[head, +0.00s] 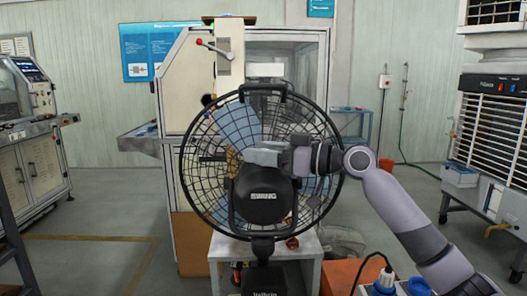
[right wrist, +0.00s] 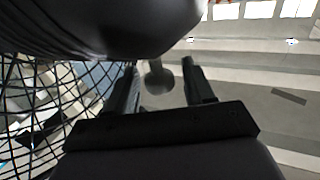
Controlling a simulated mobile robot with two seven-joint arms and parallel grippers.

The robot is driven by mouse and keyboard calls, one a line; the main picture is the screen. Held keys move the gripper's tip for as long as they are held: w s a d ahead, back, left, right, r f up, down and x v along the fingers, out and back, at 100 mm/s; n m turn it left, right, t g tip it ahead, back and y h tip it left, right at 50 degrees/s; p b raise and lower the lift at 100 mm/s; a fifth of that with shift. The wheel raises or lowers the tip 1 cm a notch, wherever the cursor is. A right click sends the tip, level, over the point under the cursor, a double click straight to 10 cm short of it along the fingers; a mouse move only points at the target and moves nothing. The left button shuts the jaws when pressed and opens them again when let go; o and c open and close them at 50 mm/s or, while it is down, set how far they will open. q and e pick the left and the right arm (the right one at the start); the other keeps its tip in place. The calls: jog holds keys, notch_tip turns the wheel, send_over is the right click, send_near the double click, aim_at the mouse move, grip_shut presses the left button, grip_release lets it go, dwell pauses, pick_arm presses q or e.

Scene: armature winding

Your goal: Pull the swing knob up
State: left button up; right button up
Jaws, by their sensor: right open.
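The black fan (head: 263,205) stands in the middle of the head view, with its motor housing towards me. The swing knob (right wrist: 157,80) is a small grey, rounded knob next to the dark motor housing (right wrist: 110,25) in the right wrist view. My right gripper (head: 262,155) is at the top of the housing and hides the knob in the head view. In the right wrist view its two fingers (right wrist: 158,68) are open on either side of the knob, with gaps showing. My left gripper is not in view.
The wire fan cage (head: 200,190) is close beside my right gripper. A white stand (head: 305,245) is under the fan, and a cream machine (head: 187,90) is behind it. An orange box (head: 345,275) is at lower right. Floor is open at the left.

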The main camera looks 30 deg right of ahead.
grip_shut()
jog(key=shift+f+b, duration=0.2)
jog(key=shift+b, duration=0.2)
grip_release()
